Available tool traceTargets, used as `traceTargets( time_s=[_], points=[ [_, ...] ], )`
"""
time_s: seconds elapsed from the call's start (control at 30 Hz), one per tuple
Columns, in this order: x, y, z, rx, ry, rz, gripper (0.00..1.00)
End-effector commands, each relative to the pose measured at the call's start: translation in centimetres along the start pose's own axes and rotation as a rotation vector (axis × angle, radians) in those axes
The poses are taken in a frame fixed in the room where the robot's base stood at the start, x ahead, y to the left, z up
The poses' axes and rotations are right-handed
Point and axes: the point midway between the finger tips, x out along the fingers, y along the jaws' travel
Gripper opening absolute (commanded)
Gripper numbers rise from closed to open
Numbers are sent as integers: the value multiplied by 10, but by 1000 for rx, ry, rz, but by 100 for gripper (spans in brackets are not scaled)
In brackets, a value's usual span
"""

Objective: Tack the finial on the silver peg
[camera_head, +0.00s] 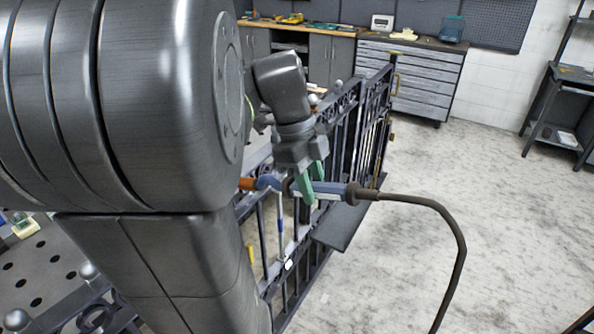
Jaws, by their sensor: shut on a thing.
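My gripper (311,184), with green fingers, is shut on a blue-grey torch (334,189) that lies roughly level across it. A dark cable leaves the torch at the right and hangs down to the floor. The dark metal gate (362,130) stands behind and below my gripper. Rounded silver tops (88,270) show on the ironwork at the lower left, and another (337,86) shows farther back. I cannot tell which is the silver peg, nor pick out the finial.
My large arm link hides the left and centre of the scene. A dark flat plate (343,226) sits beside the gate. A perforated table (35,275) is at the lower left. A drawer cabinet (411,78) and workbench stand at the back.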

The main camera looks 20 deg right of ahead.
Motion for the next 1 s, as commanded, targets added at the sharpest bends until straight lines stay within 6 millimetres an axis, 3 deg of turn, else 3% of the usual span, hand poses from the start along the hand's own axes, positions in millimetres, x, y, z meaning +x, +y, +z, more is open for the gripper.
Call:
traceTargets(
  time_s=[1.0],
  points=[
    [-1,0,14,0,0,-1,0]
  ],
)
